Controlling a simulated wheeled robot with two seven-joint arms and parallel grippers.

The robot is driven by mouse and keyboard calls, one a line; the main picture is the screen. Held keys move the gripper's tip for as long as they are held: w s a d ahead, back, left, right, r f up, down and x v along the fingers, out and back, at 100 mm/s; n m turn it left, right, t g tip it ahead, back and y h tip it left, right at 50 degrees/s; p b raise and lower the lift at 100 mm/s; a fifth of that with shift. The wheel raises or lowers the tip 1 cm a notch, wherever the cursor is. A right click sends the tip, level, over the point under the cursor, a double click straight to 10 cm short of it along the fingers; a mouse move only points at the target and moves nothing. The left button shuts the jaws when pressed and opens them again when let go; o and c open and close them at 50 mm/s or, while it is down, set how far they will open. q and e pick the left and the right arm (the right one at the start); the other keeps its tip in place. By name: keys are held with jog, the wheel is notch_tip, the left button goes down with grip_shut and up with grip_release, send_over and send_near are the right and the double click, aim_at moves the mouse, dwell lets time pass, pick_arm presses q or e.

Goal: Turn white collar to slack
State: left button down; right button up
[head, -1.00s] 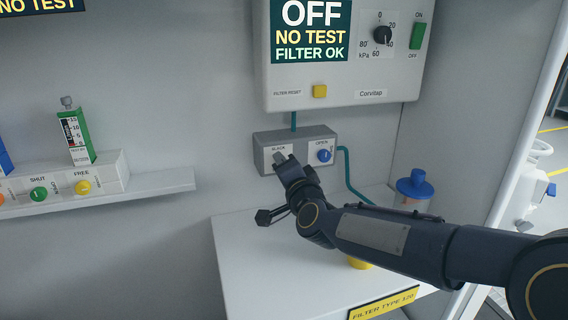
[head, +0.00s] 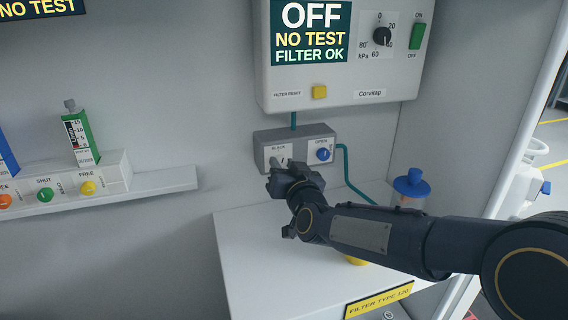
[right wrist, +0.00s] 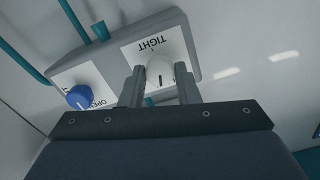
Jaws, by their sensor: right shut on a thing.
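The white collar (right wrist: 159,72) sits on a white plate of the grey wall box, beside the word TIGHT. A dark line shows on the collar's face, at the side away from that word in the right wrist view. My right gripper (right wrist: 161,88) is shut on the collar, with one finger at each side of it. In the head view my right gripper (head: 276,172) covers the lower part of the plate, where the word SLACK stands at the top, and mostly hides the collar. My left gripper is not in view.
A blue knob (head: 323,154) marked OPEN is close to the right on the same grey box (head: 301,138). Teal hoses leave the box. Below is a white ledge (head: 240,235) with a blue-capped jar (head: 411,183). A control panel (head: 400,85) hangs above.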

jog(key=shift+n, duration=0.5)
jog(key=shift+f, duration=0.1)
jog(key=o, duration=1)
jog(key=v, duration=0.8)
jog(key=shift+w, duration=0.1)
